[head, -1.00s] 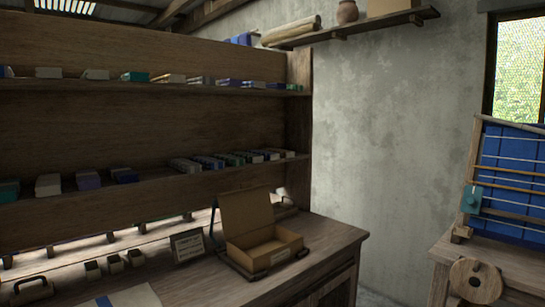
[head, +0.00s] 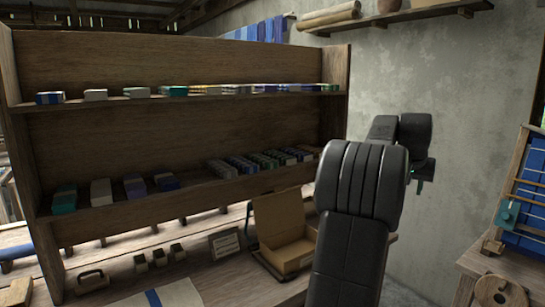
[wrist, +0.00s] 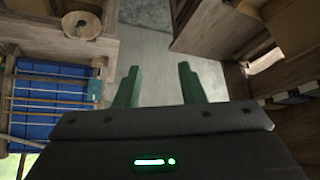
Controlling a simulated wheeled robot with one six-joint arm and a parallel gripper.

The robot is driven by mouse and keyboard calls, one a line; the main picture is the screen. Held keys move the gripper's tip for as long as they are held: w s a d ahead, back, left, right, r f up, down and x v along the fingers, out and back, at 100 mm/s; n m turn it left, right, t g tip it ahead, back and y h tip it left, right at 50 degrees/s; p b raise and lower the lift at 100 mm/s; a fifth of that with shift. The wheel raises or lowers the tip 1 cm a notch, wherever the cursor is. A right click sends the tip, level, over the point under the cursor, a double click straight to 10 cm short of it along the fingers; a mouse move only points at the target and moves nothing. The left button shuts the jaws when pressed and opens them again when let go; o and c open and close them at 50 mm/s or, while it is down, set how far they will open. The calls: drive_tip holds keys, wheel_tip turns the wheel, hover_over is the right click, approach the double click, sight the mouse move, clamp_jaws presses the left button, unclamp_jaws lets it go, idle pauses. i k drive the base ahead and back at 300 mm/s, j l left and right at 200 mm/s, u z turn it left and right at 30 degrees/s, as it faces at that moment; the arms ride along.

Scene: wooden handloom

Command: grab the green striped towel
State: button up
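Folded cloths stand in rows on the wooden shelf unit in the head view. A green one (head: 174,91) is on the upper shelf. Small green-and-pale pieces (head: 266,160) lie in the lower right row. I cannot tell which is the green striped towel. My gripper (wrist: 160,86) is open and empty over the floor in the wrist view, its green fingers apart. In the head view my arm hides most of it, right of the shelves and away from the cloths.
An open cardboard box (head: 285,256), a small sign (head: 224,243) and a blue-striped cloth (head: 165,296) are on the counter below. Bare floor lies between the benches.

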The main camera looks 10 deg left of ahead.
sight(284, 158)
drive_tip(key=i+l+u, duration=0.1)
drive_tip(key=u, duration=0.3)
drive_tip(key=i+l+u, duration=0.1)
drive_tip(key=u, duration=0.25)
drive_tip(key=l+u, duration=0.2)
drive_tip(key=u, duration=0.2)
drive_tip(key=i+l+u, duration=0.1)
drive_tip(key=u, duration=0.3)
drive_tip(key=i+l+u, duration=0.1)
drive_tip(key=l+u, duration=0.25)
drive_tip(key=l, duration=1)
drive_tip(key=k+l+u, duration=0.1)
drive_tip(key=l+u, duration=0.2)
drive_tip(key=l, duration=1.75)
